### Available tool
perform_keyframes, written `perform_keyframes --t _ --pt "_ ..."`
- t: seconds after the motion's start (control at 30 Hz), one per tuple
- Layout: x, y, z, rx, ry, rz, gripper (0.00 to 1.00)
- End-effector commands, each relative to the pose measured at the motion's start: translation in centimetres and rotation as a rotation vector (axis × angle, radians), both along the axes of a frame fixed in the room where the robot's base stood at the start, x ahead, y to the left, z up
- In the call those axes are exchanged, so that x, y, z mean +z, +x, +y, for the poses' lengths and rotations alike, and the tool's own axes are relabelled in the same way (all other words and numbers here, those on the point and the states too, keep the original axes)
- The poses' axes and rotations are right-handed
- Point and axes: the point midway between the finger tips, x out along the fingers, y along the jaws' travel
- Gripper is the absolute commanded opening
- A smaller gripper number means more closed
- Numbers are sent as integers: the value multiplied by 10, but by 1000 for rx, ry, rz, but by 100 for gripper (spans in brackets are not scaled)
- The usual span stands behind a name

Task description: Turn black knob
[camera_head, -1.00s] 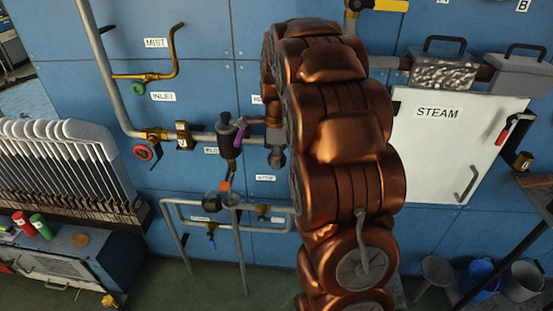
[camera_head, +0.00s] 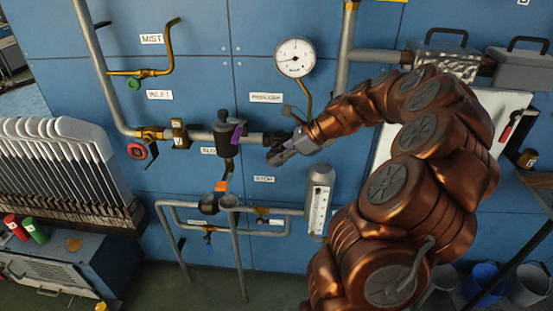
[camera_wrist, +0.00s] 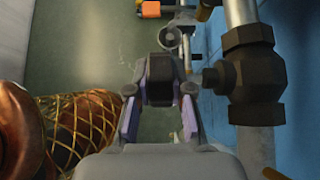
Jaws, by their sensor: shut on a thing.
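The black knob (camera_wrist: 160,78) sits between my fingers in the wrist view, beside a dark valve body (camera_wrist: 250,75) on a grey pipe. My gripper (camera_wrist: 160,98) is shut on the knob, with purple pads on both sides of it. In the head view my gripper (camera_head: 281,150) is at the right end of the horizontal pipe, just right of a black cylindrical unit (camera_head: 228,135) with a purple part. There the gripper hides most of the knob. How far the knob is turned cannot be told.
A round gauge (camera_head: 295,58) stands above my gripper. A clear-fronted scale (camera_head: 318,200) hangs below right. A red handwheel (camera_head: 138,151) and lower pipes (camera_head: 185,228) are at left. A white STEAM cabinet (camera_head: 495,125) is partly behind my arm.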

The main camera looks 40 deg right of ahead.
Motion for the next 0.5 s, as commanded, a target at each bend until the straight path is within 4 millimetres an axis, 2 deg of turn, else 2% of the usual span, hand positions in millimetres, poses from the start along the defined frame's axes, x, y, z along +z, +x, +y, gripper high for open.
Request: perform_keyframes --t 0.5 --pt "-4 -1 -2 -5 324 -278 0"
